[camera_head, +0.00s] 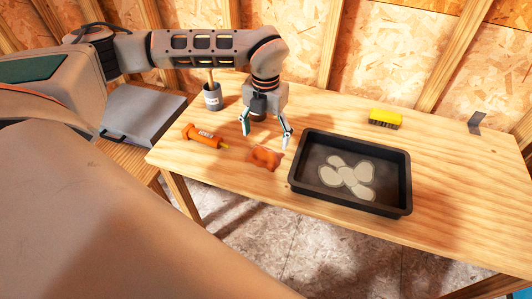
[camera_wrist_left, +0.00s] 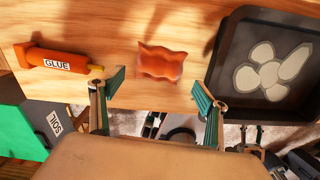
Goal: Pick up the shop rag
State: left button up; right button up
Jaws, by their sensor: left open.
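The shop rag (camera_head: 265,157) is a crumpled orange-red cloth lying on the wooden workbench. In the left wrist view the rag (camera_wrist_left: 161,62) lies between and beyond the fingertips. My left gripper (camera_head: 266,134) is open and empty, pointing down above the bench, close to the rag and apart from it. Its two teal-padded fingers also show in the left wrist view (camera_wrist_left: 158,92).
A black tray (camera_head: 405,180) with pale flat shapes stands right of the rag. An orange glue tube (camera_head: 204,136) lies to its left. A grey cup (camera_head: 213,98), a yellow brush (camera_head: 385,118) and a metal bracket (camera_head: 476,122) sit further back.

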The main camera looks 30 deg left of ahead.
aim_at(265, 150)
pick_arm(q)
jog(key=f, duration=0.4)
jog(key=shift+s+f, duration=0.25)
jog(key=shift+f, duration=0.6)
jog(key=c, duration=1)
